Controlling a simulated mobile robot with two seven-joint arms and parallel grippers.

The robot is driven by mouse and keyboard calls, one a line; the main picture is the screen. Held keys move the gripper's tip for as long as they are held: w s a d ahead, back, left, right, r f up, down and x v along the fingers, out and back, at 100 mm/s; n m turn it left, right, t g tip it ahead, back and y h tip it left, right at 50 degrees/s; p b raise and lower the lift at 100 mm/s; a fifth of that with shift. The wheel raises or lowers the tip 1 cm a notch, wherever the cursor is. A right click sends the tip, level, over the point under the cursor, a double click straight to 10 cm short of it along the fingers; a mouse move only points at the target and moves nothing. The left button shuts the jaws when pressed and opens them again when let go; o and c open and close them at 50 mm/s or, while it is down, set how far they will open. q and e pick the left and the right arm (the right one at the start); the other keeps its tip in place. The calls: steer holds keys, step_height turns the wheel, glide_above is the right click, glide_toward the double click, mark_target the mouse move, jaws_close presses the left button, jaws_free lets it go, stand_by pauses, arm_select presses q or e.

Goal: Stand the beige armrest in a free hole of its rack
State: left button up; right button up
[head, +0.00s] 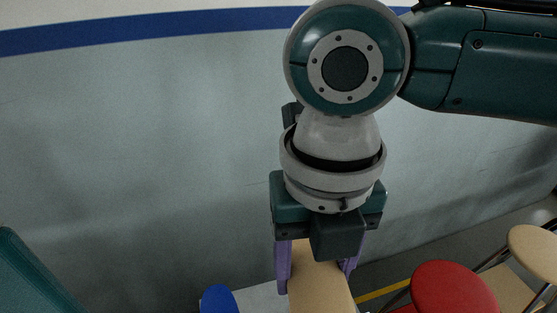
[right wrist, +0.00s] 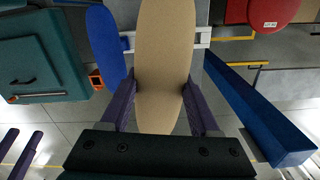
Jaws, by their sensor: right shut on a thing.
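My right gripper (head: 318,270) is shut on the beige armrest (head: 318,284), one purple finger on each side. In the right wrist view the armrest (right wrist: 163,55) is a long rounded pad between the fingers (right wrist: 159,103). A white rack (head: 262,297) shows in part behind and beside it; its strip (right wrist: 200,40) also shows in the right wrist view. A blue armrest (head: 218,299) is left of the beige one. The rack's holes are hidden, and I cannot tell whether the beige armrest touches the rack. My left gripper (right wrist: 18,148) shows two separated purple fingers, with nothing seen between them.
A red round seat (head: 454,288) and a beige round seat (head: 536,252) are at the lower right. A blue beam (right wrist: 262,115) runs along the right of the right wrist view. A small orange object (right wrist: 96,79) lies left of the blue armrest. A wall stands behind.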

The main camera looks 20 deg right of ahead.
steer(key=shift+s+a+f+n, duration=0.25)
steer(key=shift+f+n, duration=0.2)
steer(key=shift+n, duration=0.45)
steer(key=shift+w, duration=0.1)
steer(key=shift+r, duration=0.1)
steer(key=shift+f+b, duration=1.85)
steer(key=shift+f, duration=1.15)
steer(key=shift+r, duration=0.1)
steer(key=shift+p, duration=0.65)
steer(key=shift+f, duration=0.2)
